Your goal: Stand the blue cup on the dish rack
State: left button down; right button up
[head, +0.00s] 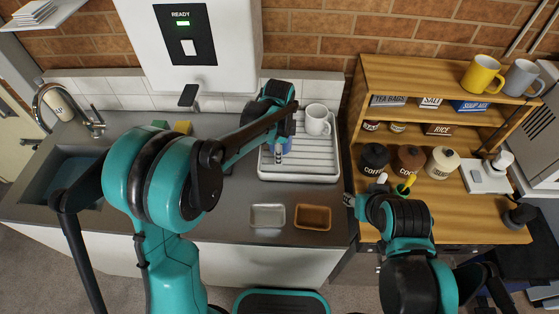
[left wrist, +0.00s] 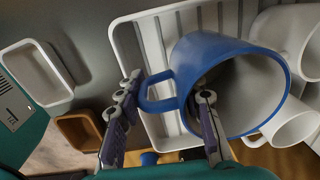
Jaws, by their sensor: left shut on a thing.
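The blue cup (head: 286,146) is at the left part of the white dish rack (head: 300,176), mostly hidden by my left arm in the head view. My left gripper (head: 279,150) is shut on it. In the left wrist view the cup (left wrist: 228,62) is large and tilted in the picture, with its opening visible. Its handle lies between the fingers of my left gripper (left wrist: 165,118). The rack's ribs (left wrist: 150,45) show behind it. I cannot tell whether the cup's base touches the rack. My right gripper (head: 366,189) appears open and empty, right of the rack.
A white mug (head: 316,120) stands at the back of the rack. A grey tray (head: 267,216) and a brown tray (head: 312,217) lie in front. A wooden shelf (head: 460,222) with several canisters is at the right. The sink (head: 75,170) is at the left.

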pick_arm(q)
notch_tip(320, 180, down, 4)
jog(key=shift+f+b, duration=0.1)
jog(key=shift+b, duration=0.65)
jog(key=c, duration=1.3)
grip_release()
